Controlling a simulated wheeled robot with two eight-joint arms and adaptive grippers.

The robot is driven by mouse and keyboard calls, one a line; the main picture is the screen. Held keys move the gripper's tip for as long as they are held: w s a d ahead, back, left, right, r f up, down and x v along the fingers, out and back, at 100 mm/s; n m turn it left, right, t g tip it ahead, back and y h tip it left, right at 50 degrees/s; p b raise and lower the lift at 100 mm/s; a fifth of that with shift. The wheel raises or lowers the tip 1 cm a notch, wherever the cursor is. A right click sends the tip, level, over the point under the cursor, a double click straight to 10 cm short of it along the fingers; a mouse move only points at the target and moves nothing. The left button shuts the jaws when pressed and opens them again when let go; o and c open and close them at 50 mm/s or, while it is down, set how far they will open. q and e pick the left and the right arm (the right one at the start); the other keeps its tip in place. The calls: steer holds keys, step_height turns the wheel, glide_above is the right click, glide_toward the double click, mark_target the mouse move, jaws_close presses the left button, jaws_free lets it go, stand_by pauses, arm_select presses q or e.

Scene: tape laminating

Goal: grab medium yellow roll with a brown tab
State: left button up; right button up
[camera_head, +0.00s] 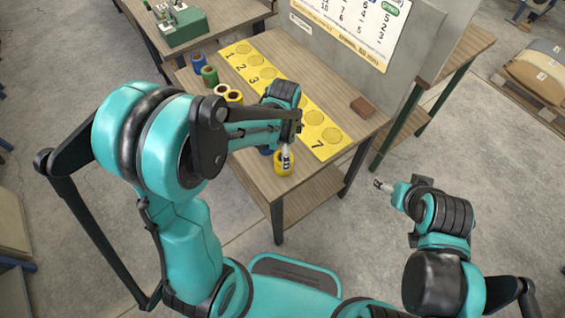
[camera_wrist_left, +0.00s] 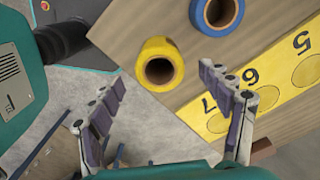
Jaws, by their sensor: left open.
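A yellow roll with a brown core (camera_head: 283,168) stands at the table's front edge, by the number 7, in the head view. In the left wrist view the same yellow roll (camera_wrist_left: 158,44) lies ahead between the fingers, its brown core facing the camera. My left gripper (camera_head: 287,156) is just above it in the head view; in the left wrist view the gripper (camera_wrist_left: 162,88) is open and empty, its fingers apart from the roll. A blue roll (camera_wrist_left: 198,14) lies beside it. My right gripper (camera_head: 380,185) is off to the right of the table, its finger state too small to tell.
A yellow numbered strip (camera_head: 315,115) with round marks lies along the table (camera_head: 205,102). Blue (camera_head: 198,60), green (camera_head: 209,75) and yellow rolls (camera_head: 235,96) stand at the table's left side. A brown block (camera_head: 362,107) lies far right, before a grey panel (camera_head: 325,60).

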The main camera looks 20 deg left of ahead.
arm_select(q)
step_height(320, 180, down, 5)
steer(key=shift+r+b, duration=0.15)
steer(key=shift+b, duration=0.85)
steer(key=shift+r, duration=0.1)
steer(key=shift+c, duration=1.1)
steer(key=c, duration=1)
steer(key=shift+c, duration=0.2)
